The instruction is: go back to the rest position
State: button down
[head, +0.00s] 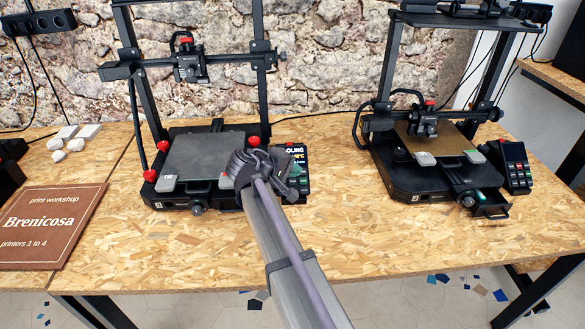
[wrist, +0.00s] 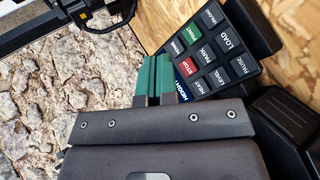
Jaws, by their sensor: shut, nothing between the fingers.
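My gripper shows in the wrist view as two teal fingers (wrist: 153,75), closed together with nothing between them. In the head view, the end of my arm reaches up from the bottom to the front right of the left printer and hides part of it; the fingers cannot be made out there. The control panel (head: 295,158) of the left printer is just to the right of my arm end. In the wrist view the panel (wrist: 222,48) shows labelled keys, among them a green PRINT and a red STOP, right beside the fingers. I cannot tell whether they touch.
The left printer's bed (head: 205,155) is bare. A second printer (head: 430,170) stands at the right with its own panel (head: 515,165). A brown sign (head: 50,225) and small pale blocks (head: 68,138) lie at the left. The front of the table (head: 150,250) is clear.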

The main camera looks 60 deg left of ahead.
jog(key=shift+s+d+r+p, duration=0.3)
jog(key=shift+d+r+p, duration=0.35)
jog(key=shift+r, duration=0.25)
jog(key=s+d+f+m+g+h, duration=0.1)
jog(key=d+f+m+g, duration=0.15)
jog(key=d, duration=0.55)
jog(key=w+d+m+g+h+p, duration=0.1)
jog(key=w+d+m+g+p, duration=0.45)
jog(key=d, duration=0.95)
jog(key=w+d+m+g+h, duration=0.15)
jog(key=w+d, duration=0.65)
jog(key=d, duration=0.8)
jog(key=d+r+m+p, duration=0.2)
jog(key=d+m, duration=0.1)
jog(key=d, duration=0.8)
jog(key=d+r+m+g+y+p, duration=0.1)
jog(key=d+m+p, duration=0.1)
jog(key=d, duration=1)
jog(key=w+d+r+m+g+y+p, duration=0.1)
jog(key=d+m, duration=0.3)
jog(key=d, duration=0.7)
jog(key=shift+d+r+m+p, duration=0.4)
jog(key=shift+r+p, duration=0.15)
jog(key=shift+r, duration=0.3)
